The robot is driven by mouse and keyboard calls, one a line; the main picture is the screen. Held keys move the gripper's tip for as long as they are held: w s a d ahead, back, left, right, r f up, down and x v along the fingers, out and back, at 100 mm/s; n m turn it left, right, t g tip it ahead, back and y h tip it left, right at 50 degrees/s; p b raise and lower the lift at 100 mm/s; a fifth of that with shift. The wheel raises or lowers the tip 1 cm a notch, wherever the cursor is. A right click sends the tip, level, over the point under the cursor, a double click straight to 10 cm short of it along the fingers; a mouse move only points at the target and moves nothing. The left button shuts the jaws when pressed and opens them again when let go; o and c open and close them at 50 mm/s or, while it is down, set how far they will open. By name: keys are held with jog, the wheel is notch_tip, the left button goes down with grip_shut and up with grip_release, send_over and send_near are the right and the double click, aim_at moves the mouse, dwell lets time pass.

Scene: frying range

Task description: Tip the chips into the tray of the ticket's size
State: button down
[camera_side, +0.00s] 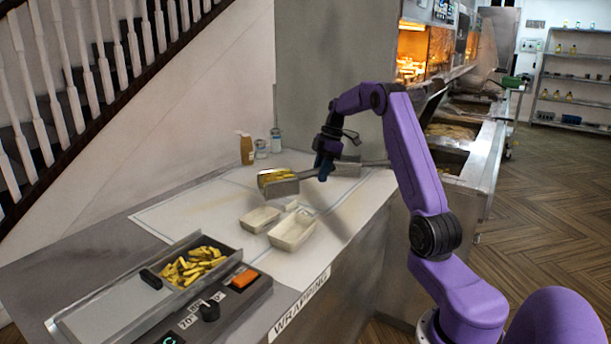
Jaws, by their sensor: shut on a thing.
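My gripper (324,172) is shut on the handle of a metal scoop and holds it above the far part of the white counter. The scoop (284,188) has yellow chips (274,175) in it and looks roughly level. Two empty pale trays stand on the counter below and in front of the scoop: a smaller tray (259,220) on the left and a larger tray (293,231) on the right. A small pale item (291,206) lies behind them, too small to identify. I cannot make out a ticket or its size.
A metal bin (235,264) with more chips (192,267) sits at the front left, beside a control panel with a black knob (209,311) and an orange switch (245,279). A brown bottle (247,150) and two small containers stand by the wall. The counter left of the trays is clear.

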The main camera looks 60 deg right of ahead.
jog(key=shift+w+a+r+g+h, duration=0.1)
jog(key=shift+w+a+g+h, duration=0.25)
jog(key=shift+h, duration=0.25)
jog(key=shift+w+a+r+g+h, duration=0.15)
jog(key=shift+a+r+g+h, duration=0.2)
jog(key=shift+r, duration=0.2)
jog(key=shift+w+a+r+g+h, duration=0.25)
jog(key=shift+r+h, duration=0.15)
jog(key=shift+r, duration=0.15)
jog(key=shift+w+a+r+g+h, duration=0.1)
jog(key=shift+a+r+g+h, duration=0.2)
jog(key=shift+r, duration=0.25)
jog(key=shift+w+a+r+g+h, duration=0.3)
jog(key=shift+w+a+r+h, duration=0.1)
jog(key=shift+a+r+h, duration=0.25)
jog(key=shift+w+a+r+g+h, duration=0.3)
jog(key=shift+w+a+r, duration=0.1)
jog(key=shift+r, duration=0.35)
jog(key=shift+w+a+r+g+h, duration=0.35)
jog(key=shift+a+r+h, duration=0.1)
jog(key=shift+a+r, duration=0.15)
jog(key=shift+w+a+r+g+h, duration=0.2)
jog(key=shift+w+a+r+h, duration=0.15)
jog(key=shift+a+r+h, duration=0.15)
